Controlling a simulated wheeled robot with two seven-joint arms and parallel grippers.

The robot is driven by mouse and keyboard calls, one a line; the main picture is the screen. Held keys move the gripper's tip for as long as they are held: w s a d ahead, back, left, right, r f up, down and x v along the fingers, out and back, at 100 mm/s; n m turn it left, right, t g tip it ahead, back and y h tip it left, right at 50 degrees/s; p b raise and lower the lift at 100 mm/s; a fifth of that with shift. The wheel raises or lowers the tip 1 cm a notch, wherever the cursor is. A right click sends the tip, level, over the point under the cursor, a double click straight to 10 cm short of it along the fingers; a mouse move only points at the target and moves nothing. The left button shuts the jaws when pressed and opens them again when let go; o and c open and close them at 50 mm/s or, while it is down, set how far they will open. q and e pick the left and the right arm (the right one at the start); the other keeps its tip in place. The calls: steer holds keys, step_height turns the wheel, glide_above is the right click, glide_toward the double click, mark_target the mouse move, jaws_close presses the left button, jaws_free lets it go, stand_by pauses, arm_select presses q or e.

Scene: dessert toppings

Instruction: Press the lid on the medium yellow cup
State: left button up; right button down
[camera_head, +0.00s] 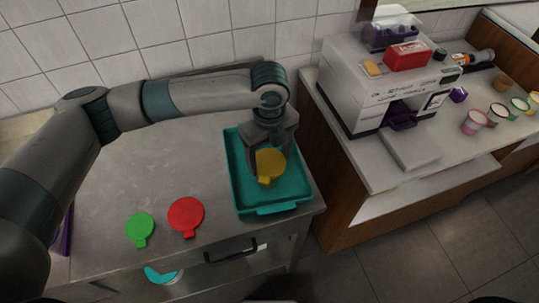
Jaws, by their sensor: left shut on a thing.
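My left gripper (268,158) points down over the teal tray (239,168) and is shut on a round yellow lid (271,163) with a small tab. The lid is inside the tray's outline; I cannot tell whether it touches the tray floor. My right gripper is not in view.
A red lid (186,215) and a green lid (140,228) lie on the grey counter (160,160) left of the tray. A white machine (350,85) with a red box (407,56) on top stands on the right counter. A gap separates the counters.

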arm_select(q)
steer(key=o, duration=1.1)
steer(key=shift+o, duration=1)
steer(key=shift+r, duration=0.15)
steer(key=shift+r+p, duration=2.85)
steer(key=shift+p, duration=0.15)
jaws_close()
